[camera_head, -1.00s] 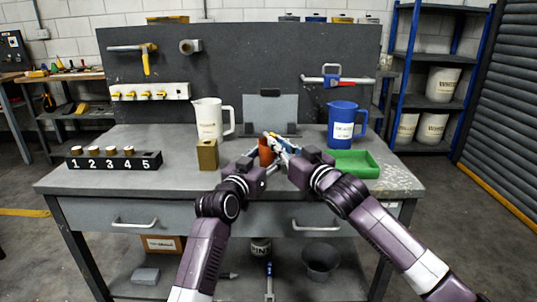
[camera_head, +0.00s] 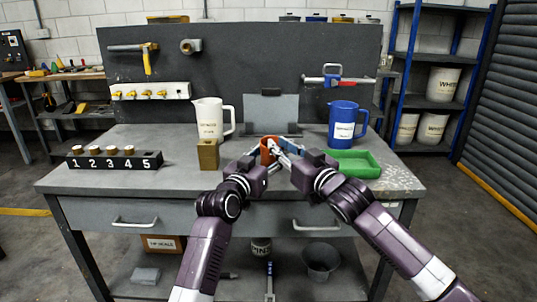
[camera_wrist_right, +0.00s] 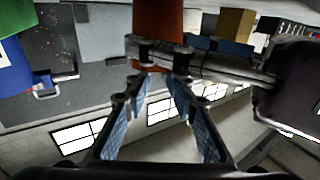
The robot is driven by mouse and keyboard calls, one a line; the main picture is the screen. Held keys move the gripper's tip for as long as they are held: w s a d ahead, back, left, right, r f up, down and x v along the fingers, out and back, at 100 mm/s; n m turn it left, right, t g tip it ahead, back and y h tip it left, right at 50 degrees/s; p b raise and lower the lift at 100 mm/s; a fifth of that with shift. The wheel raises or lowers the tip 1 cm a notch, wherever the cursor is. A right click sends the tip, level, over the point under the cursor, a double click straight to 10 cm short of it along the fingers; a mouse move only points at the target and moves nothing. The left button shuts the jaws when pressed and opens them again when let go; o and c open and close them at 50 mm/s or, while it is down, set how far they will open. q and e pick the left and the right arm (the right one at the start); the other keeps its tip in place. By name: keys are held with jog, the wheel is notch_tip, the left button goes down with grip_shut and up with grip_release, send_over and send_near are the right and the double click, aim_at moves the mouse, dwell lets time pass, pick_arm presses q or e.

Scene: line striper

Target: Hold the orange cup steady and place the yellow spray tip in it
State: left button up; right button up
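The orange cup (camera_head: 267,152) stands upright above the front middle of the bench, between my two grippers. My left gripper (camera_head: 264,160) has its fingers on either side of the cup and is shut on it. The cup also shows at the top of the right wrist view (camera_wrist_right: 157,18). My right gripper (camera_head: 276,148) is at the cup's rim; in the wrist view its fingertips (camera_wrist_right: 163,62) are apart with nothing visible between them. No loose yellow spray tip shows now; the cup's inside is hidden. Several yellow tips (camera_head: 146,94) sit on a white wall strip.
A white pitcher (camera_head: 210,120) and a tan block (camera_head: 208,154) stand left of the cup. A blue pitcher (camera_head: 342,125) and a green tray (camera_head: 351,163) are at the right. A black numbered rack (camera_head: 114,163) lies at the left.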

pick_arm(q)
jog(key=shift+w+a+f, duration=0.1)
jog(key=shift+w+a, duration=0.25)
jog(key=shift+c, duration=0.3)
pick_arm(e)
jog(key=v, duration=0.6)
jog(key=shift+d+f, duration=0.15)
jog(key=shift+f, duration=0.2)
pick_arm(q)
jog(key=shift+d, duration=0.1)
pick_arm(e)
jog(key=shift+s+d+r, duration=0.15)
jog(key=shift+s+r, duration=0.05)
jog(key=shift+s, duration=0.05)
pick_arm(q)
jog(key=shift+f, duration=0.1)
pick_arm(e)
jog(key=shift+r, duration=0.1)
pick_arm(q)
jog(key=o, duration=1.2)
jog(key=shift+o, duration=0.2)
